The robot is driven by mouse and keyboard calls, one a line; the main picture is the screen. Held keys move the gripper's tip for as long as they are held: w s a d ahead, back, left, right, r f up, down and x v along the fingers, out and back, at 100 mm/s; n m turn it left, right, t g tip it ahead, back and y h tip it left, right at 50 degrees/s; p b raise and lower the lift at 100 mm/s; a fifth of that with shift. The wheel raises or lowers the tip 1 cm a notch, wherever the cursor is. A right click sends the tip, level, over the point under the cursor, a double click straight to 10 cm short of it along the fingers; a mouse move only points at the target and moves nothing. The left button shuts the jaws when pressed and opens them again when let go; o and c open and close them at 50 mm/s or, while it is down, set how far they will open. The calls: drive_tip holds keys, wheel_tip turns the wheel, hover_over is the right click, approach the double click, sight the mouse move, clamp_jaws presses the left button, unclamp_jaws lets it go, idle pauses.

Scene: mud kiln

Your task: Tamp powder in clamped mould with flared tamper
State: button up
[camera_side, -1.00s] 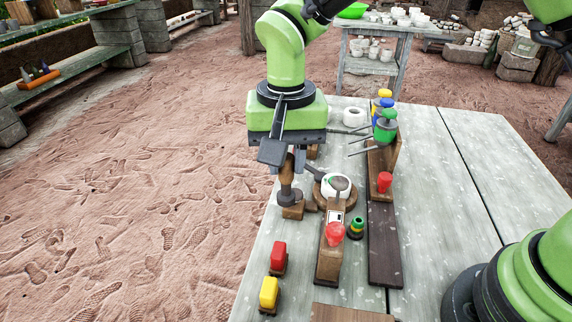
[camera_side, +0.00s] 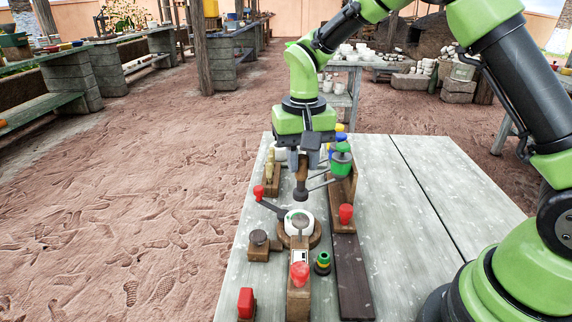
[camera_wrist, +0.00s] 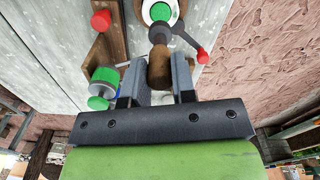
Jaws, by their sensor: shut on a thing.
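My gripper (camera_side: 301,160) is shut on the wooden handle of the tamper (camera_side: 300,193), whose dark head points down. In the wrist view the handle (camera_wrist: 160,68) sits between both fingers. The white ring-shaped mould (camera_side: 290,222) stands on a round wooden base (camera_side: 284,239), with green showing inside it. The tamper head is above and a little behind the mould in the side view, apart from it. The mould (camera_wrist: 147,14) is partly cut off in the wrist view. A dark clamp lever with a red tip (camera_side: 258,191) reaches to the mould. The powder surface is unclear.
A wooden block with a dark disc (camera_side: 259,238) stands left of the mould. A red-knobbed block (camera_side: 299,273), a green-and-yellow piece (camera_side: 322,263) and a red piece (camera_side: 246,303) are in front. A wooden rack with a green-topped item (camera_side: 342,160) stands right. The table's right side is clear.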

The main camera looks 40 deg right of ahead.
sight(301, 179)
drive_tip(key=shift+f, duration=2.1)
drive_tip(key=shift+f, duration=0.8)
drive_tip(key=shift+r, duration=3.55)
drive_tip(key=shift+a, duration=0.1)
